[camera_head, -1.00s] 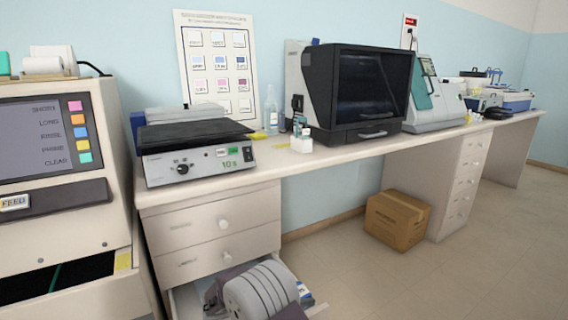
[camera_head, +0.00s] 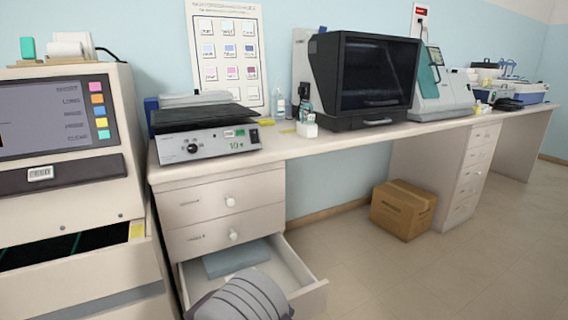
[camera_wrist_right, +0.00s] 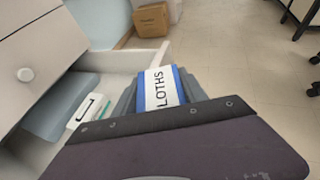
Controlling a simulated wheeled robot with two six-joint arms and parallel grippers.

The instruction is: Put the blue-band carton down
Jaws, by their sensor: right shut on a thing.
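The blue-band carton (camera_wrist_right: 163,88) shows in the right wrist view as a white-labelled box with blue edges and the letters "LOTHS". My right gripper (camera_wrist_right: 157,97) is shut on it, with grey fingers along its sides. My left gripper is not in view.
A blue-grey flat thing (camera_head: 237,257) lies in the drawer; a white item with a black line (camera_wrist_right: 88,108) is beside it in the wrist view. A hotplate-like device (camera_head: 205,130) stands on the bench. A cardboard box (camera_head: 403,209) is on the floor, with open floor right of the drawer.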

